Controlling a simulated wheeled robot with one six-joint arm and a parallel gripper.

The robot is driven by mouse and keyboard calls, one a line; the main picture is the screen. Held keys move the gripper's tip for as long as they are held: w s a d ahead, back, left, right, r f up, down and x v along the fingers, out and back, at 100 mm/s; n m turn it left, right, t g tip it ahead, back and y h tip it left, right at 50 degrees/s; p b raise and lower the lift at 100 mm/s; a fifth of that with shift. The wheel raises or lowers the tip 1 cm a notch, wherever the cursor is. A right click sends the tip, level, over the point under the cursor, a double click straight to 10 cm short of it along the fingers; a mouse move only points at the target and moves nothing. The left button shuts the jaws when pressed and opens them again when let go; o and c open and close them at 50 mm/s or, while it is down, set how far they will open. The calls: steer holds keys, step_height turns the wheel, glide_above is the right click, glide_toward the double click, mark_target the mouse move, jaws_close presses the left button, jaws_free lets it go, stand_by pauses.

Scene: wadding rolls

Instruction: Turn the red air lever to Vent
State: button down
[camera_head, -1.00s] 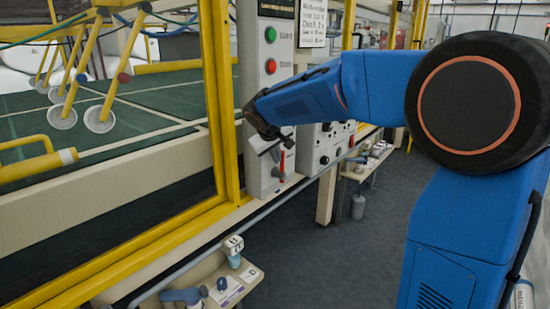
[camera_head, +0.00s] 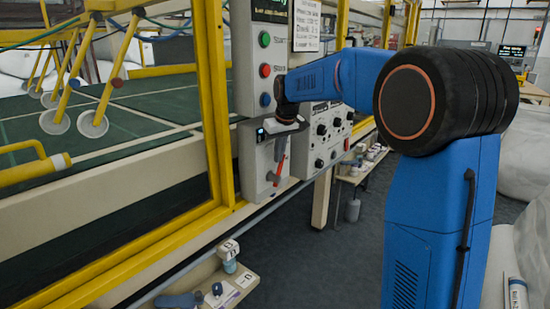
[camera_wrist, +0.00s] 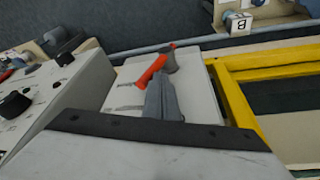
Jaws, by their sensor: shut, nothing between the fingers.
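The red air lever (camera_head: 279,170) is on the lower front of a pale control box (camera_head: 256,176) beside the yellow frame. It slants in the head view, its upper end close under my gripper (camera_head: 280,150). In the wrist view the red lever (camera_wrist: 143,73) runs from a grey hub to the lower left. My gripper's grey fingers (camera_wrist: 162,84) are shut and empty, just beside the lever. I cannot tell if they touch it. The position markings around the lever are too small to read, so its setting is unclear.
Green, red and blue buttons (camera_head: 265,71) sit above the lever box. A knob panel (camera_head: 327,132) juts out close on its right. A yellow frame (camera_head: 213,120) stands on the left. A low shelf (camera_head: 240,284) holds small items below. The floor right of it is clear.

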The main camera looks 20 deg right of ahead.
steer(key=w+d+g+y, duration=0.1)
steer(key=w+d+f+g+y, duration=0.1)
steer(key=d+y, duration=0.1)
steer(key=shift+m, duration=0.3)
steer(key=w+d+f+g+y, duration=0.2)
steer(key=d+f, duration=0.1)
steer(key=f, duration=0.1)
steer(key=shift+w+d+f+m+y, duration=0.2)
steer(key=shift+w+d+m+y, duration=0.1)
steer(key=shift+w+d+y, duration=0.1)
stand_by(0.6)
step_height(320, 180, up, 10)
stand_by(0.5)
stand_by(0.4)
